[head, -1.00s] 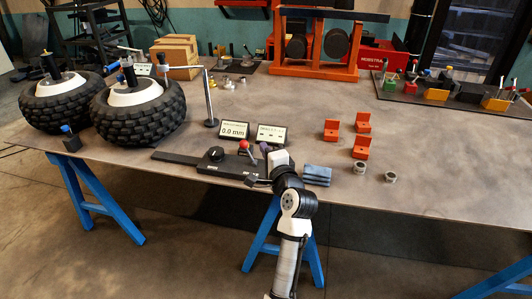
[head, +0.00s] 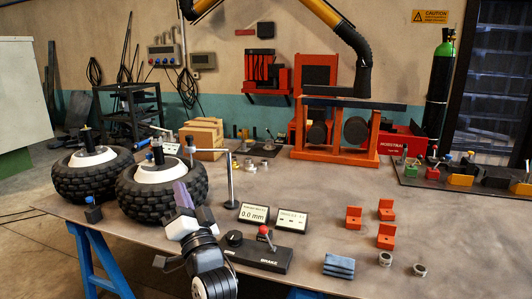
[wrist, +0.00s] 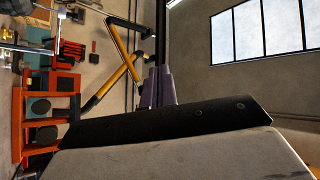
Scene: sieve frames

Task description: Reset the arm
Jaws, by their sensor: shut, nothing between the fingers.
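Nothing is held. In the wrist view the fingers (wrist: 156,86) show side by side beyond the dark edge of the hand, with the wall and yellow arm behind them. My arm enters from the bottom of the head view. The gripper appears to be clear of the table (head: 330,215), and it overlaps the front of the right tyre (head: 160,188) in the picture; I cannot tell the gap.
A control box (head: 262,253) with a red-knobbed lever, two small displays (head: 253,214) and a thin post (head: 229,178) stand near the gripper. Orange brackets (head: 386,236), grey rings (head: 385,259) and blue-grey blocks (head: 339,266) lie to the right. An orange frame (head: 298,135) stands behind.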

